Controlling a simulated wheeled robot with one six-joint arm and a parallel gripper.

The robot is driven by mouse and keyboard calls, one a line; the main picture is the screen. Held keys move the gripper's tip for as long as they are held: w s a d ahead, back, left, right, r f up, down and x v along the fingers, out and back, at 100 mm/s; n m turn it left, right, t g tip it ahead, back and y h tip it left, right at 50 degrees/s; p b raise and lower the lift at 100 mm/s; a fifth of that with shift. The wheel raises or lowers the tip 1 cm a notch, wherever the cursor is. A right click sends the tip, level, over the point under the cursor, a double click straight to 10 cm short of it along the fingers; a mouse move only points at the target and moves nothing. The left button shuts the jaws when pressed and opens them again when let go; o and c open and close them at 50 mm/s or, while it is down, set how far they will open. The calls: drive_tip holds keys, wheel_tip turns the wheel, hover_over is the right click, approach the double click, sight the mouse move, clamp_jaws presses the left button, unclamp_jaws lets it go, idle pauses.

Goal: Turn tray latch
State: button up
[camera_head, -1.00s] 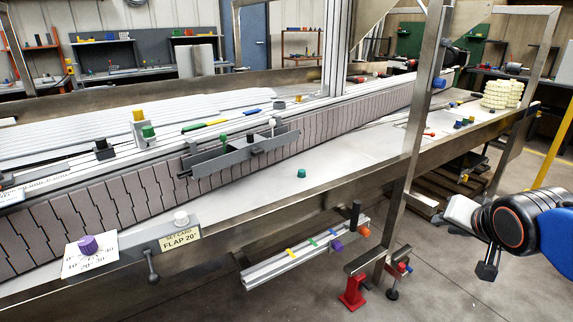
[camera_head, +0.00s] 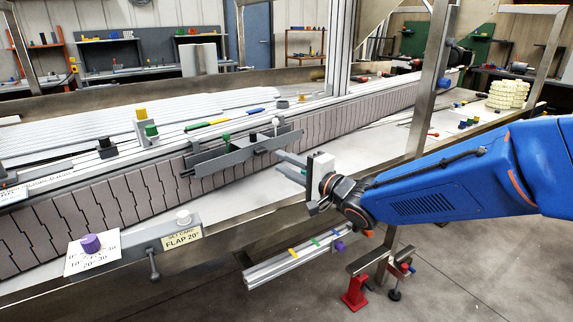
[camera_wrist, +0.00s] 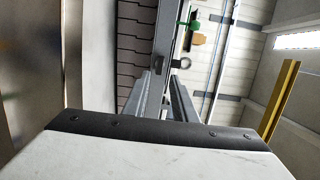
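A grey tray-like bar (camera_head: 215,160) is fixed along the side of the conveyor. I cannot tell for sure which part is the latch. My gripper (camera_head: 290,167) is just right of the bar's right end, its two grey fingers apart and pointing left at it. In the wrist view the fingers of my gripper (camera_wrist: 160,95) are open, with the grey bar (camera_wrist: 164,60) ahead between them. Nothing is held.
A steel upright (camera_head: 430,75) stands behind my arm. A purple dial (camera_head: 90,243) and a set-card box (camera_head: 160,238) are at the front left. A rail with coloured clips (camera_head: 290,258) hangs below the table edge. The white table strip left of my gripper is mostly clear.

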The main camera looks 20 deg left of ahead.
sight(263, 153)
drive_tip(key=shift+x, duration=3.9)
drive_tip(key=shift+s, duration=0.1)
clamp_jaws()
